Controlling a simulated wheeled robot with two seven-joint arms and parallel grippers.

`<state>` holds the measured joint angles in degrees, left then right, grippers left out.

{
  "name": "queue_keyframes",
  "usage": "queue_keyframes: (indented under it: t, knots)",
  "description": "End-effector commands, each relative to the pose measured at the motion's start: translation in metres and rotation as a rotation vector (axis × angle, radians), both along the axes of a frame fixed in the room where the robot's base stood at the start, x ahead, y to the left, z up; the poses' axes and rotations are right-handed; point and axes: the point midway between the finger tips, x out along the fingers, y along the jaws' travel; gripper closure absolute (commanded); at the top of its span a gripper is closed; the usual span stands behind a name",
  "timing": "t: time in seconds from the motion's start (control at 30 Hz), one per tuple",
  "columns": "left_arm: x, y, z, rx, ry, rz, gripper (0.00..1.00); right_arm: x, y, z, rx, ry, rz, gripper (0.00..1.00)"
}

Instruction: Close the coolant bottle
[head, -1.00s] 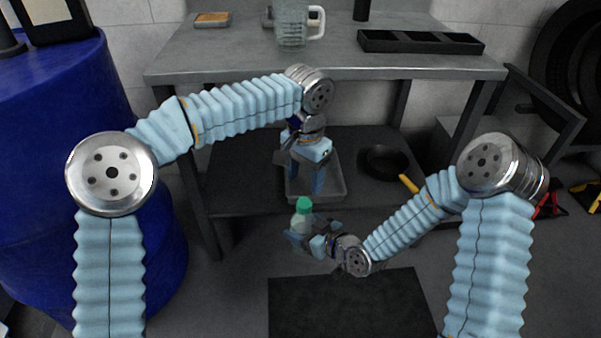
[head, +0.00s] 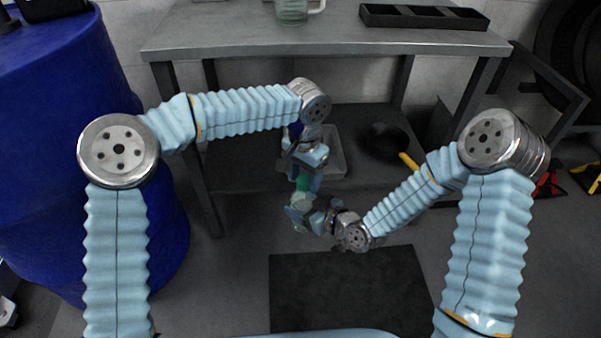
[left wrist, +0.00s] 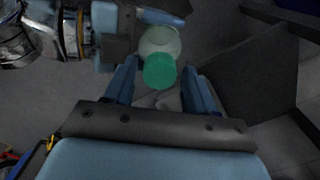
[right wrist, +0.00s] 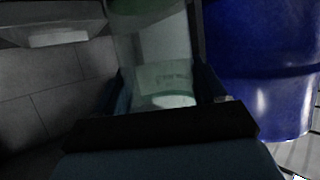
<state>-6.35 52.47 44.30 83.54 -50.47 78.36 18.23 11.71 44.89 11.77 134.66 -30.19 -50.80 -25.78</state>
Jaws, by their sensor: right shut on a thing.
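The coolant bottle (head: 299,203) is pale and translucent, with a green cap (head: 303,183) at its top. My right gripper (head: 303,214) is shut on the bottle's body, below the shelf's front edge. In the right wrist view the bottle (right wrist: 165,77) stands between its fingers. My left gripper (head: 305,177) points down from above at the cap. In the left wrist view its fingers (left wrist: 160,82) are apart, with the green cap (left wrist: 160,71) between their tips and a gap on each side. Whether the cap is seated tightly cannot be told.
A grey tray (head: 336,160) sits on the lower shelf (head: 240,165) behind my left gripper. A dark round pan (head: 388,140) with a yellow handle lies to its right. The workbench top (head: 330,40) is above. A blue drum (head: 50,230) stands at the left. A black mat (head: 345,290) lies on the floor.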

Motion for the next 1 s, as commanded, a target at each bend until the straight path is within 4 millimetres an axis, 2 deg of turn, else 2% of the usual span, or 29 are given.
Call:
queue_keyframes:
  t: [0.03, 0.33, 0.53, 0.57, 0.7, 0.77, 1.0]
  knots:
    - [0.0000, 0.0000, 0.0002, 0.000, 0.000, 0.000, 0.54, 0.0001, 0.0000, 0.0002, 0.000, 0.000, 0.000, 1.00]
    - [0.0001, 0.0001, 0.0003, 0.000, 0.000, 0.000, 0.98, 0.0001, 0.0000, 0.0002, 0.000, 0.000, 0.000, 1.00]
    - [0.0002, 0.0002, 0.0002, 0.000, 0.000, -0.014, 0.98, 0.0000, 0.0000, 0.0001, 0.000, 0.000, 0.000, 1.00]
    - [0.0002, 0.0002, 0.0002, 0.000, 0.000, -0.014, 0.59, 0.0000, 0.0000, 0.0001, 0.000, 0.000, 0.000, 1.00]
    - [0.0001, 0.0001, 0.0003, 0.000, 0.000, -0.014, 0.38, 0.0001, 0.0000, 0.0002, 0.000, 0.000, 0.000, 1.00]
    - [0.0001, 0.0001, 0.0003, 0.000, 0.000, -0.014, 0.32, 0.0001, 0.0000, 0.0002, 0.000, 0.000, 0.000, 1.00]
    - [0.0001, 0.0001, 0.0006, 0.000, 0.000, -0.014, 0.32, 0.0001, 0.0000, 0.0002, 0.000, 0.000, 0.000, 1.00]
